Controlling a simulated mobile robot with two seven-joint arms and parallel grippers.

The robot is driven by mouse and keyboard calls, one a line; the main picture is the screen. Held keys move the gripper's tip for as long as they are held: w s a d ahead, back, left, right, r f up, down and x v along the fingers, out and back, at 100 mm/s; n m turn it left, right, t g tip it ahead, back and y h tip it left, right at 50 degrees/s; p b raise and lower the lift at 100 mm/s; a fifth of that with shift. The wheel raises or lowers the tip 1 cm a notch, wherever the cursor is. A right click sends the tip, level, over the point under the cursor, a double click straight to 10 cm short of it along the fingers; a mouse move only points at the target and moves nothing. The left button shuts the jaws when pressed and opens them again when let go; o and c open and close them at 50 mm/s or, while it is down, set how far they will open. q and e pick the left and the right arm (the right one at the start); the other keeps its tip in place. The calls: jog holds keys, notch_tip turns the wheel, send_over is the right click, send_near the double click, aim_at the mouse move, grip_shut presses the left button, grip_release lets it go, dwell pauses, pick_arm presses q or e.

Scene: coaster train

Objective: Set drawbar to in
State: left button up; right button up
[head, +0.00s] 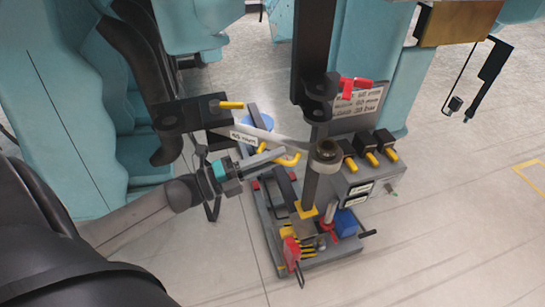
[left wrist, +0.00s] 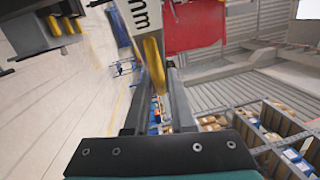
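The drawbar appears to be the light grey bar (head: 256,134) with a printed "mm" label, running between the dark mount on the left and the dark post on the right. A yellow curved handle (head: 290,159) hangs below it. My left gripper (head: 276,163) is open, its fingers reaching toward the handle from the left. In the left wrist view the labelled bar (left wrist: 137,18) is at the top, and the yellow handle (left wrist: 154,66) shows between the finger lines. I cannot tell whether the fingers touch it. My right gripper is not in view.
A grey base unit (head: 318,262) with red, blue and yellow parts stands below the bar. A control box with yellow-tipped levers (head: 371,158) and a sign plate (head: 357,107) are to the right. Teal car bodies (head: 62,120) flank the gap. Floor is clear at right.

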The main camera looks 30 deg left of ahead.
pick_arm(q)
grip_shut()
dwell(1.0)
